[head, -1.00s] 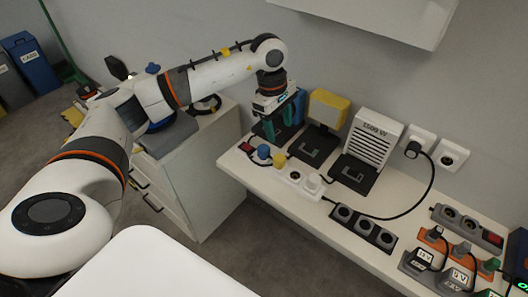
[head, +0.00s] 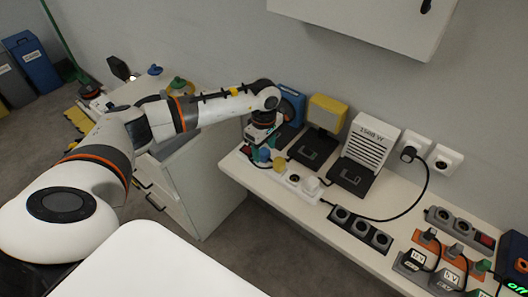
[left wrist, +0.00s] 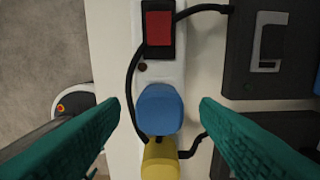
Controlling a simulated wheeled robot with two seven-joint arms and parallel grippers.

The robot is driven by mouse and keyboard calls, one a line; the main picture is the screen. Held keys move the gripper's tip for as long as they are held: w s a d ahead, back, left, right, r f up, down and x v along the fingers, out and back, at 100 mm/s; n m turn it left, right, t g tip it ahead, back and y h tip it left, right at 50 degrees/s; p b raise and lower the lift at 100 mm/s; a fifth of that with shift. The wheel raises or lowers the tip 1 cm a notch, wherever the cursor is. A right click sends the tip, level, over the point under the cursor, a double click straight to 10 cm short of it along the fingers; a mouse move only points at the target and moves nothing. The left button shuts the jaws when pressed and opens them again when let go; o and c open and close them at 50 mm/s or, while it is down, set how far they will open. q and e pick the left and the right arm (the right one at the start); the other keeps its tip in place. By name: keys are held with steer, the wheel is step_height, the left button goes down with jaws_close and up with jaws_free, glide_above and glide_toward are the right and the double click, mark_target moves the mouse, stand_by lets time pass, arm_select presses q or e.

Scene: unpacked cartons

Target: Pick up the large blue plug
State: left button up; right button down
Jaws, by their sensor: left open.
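The large blue plug (left wrist: 160,108) sits in a white power strip (left wrist: 148,74) in the left wrist view, beside a red switch (left wrist: 158,28). A yellow plug (left wrist: 160,160) is in the same strip just below it in that view. My left gripper (left wrist: 160,104) is open, with one teal finger to each side of the blue plug and a gap on both sides. In the head view, my left gripper (head: 262,150) is down at the strip's far left end and largely hides the blue plug. The yellow plug (head: 279,163) shows beside it. My right gripper is not in view.
Floodlights with dark bases stand behind the strip, one with a yellow back (head: 327,112). A white heater (head: 370,145) is to their right. A black cable (left wrist: 130,90) runs along the strip's left side.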

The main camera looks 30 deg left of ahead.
mark_target(264, 151)
arm_select(q)
steer(key=shift+f, duration=0.55)
steer(key=shift+c, duration=0.2)
jaws_close()
steer(key=shift+r, duration=0.1)
steer(key=shift+r, duration=0.25)
step_height(264, 151, up, 9)
steer(key=b, duration=0.2)
steer(key=shift+r, duration=0.2)
